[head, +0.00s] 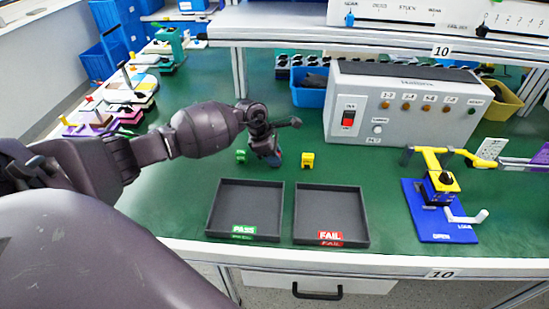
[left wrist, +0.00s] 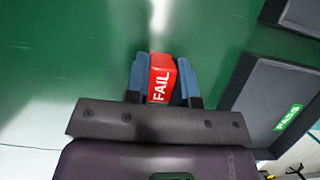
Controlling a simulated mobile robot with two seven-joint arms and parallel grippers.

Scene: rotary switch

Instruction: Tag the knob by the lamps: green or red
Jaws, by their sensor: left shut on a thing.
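My left gripper (head: 272,158) is shut on a red FAIL tag (left wrist: 160,80), with one blue finger on each side of it in the left wrist view. In the head view the gripper points down at the mat, and the arm mostly hides the tag. A green tag (head: 240,156) stands just left of the gripper and a yellow tag (head: 307,160) to its right.
A dark PASS tray (head: 211,208) and a FAIL tray (head: 364,222) lie in front of the gripper. A shelf (head: 380,38) crosses behind the tester box. Colored parts (head: 110,110) stand at the left. Green mat is clear between the FAIL tray and the blue base.

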